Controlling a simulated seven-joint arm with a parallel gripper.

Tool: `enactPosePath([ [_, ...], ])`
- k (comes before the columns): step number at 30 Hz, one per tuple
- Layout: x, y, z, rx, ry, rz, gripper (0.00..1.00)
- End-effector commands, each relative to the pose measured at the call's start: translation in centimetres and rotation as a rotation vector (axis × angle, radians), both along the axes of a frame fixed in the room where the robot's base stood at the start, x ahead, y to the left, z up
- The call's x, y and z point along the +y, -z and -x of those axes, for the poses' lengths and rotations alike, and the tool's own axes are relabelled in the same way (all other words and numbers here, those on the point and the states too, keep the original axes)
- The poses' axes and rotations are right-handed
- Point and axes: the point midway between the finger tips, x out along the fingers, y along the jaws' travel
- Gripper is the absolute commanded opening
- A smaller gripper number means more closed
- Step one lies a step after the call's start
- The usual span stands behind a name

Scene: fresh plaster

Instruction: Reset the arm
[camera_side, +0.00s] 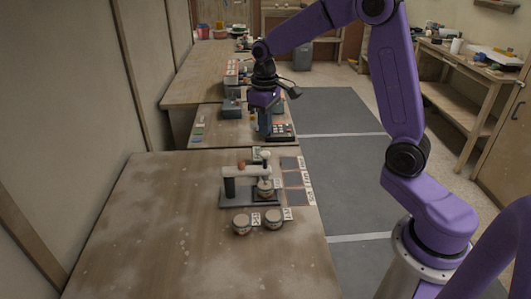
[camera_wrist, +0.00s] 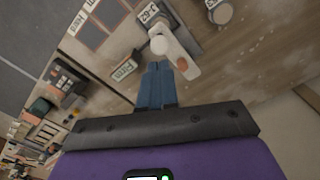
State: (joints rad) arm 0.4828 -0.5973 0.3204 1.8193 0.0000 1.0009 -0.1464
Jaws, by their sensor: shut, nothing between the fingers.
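My gripper (camera_side: 265,134) hangs from the purple arm, fingers down, near the far end of the front workbench (camera_side: 150,235) in the side view. In the wrist view its blue fingers (camera_wrist: 156,68) are together with nothing between them. A stand with a white crossbar (camera_side: 246,172) is on the bench, nearer the side camera than my gripper. The crossbar (camera_wrist: 178,50) also shows beyond my fingertips in the wrist view. The gripper's exact height above the bench cannot be told.
Two jars, left (camera_side: 242,224) and right (camera_side: 273,219), stand in front of the stand. Dark squares (camera_side: 292,180) with labels line the bench's right edge. A black-topped device (camera_side: 281,132) is close by my gripper on the farther bench. The front bench's near half is clear.

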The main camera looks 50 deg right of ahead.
Motion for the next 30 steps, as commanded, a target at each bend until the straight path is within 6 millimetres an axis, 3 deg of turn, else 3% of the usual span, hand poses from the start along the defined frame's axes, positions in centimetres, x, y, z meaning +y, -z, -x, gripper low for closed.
enactPosePath([
  [6, 0.0, -1.1, 0.0, 0.0, 0.0, 0.0, 0.0],
  [18, 0.8, -1.2, 0.7, -0.001, -0.026, 0.0, 0.0],
  [23, 3.6, -1.7, 3.7, -0.005, -0.121, -0.001, 0.0],
  [30, 7.6, -2.1, 10.6, -0.011, -0.308, -0.005, 0.0],
])
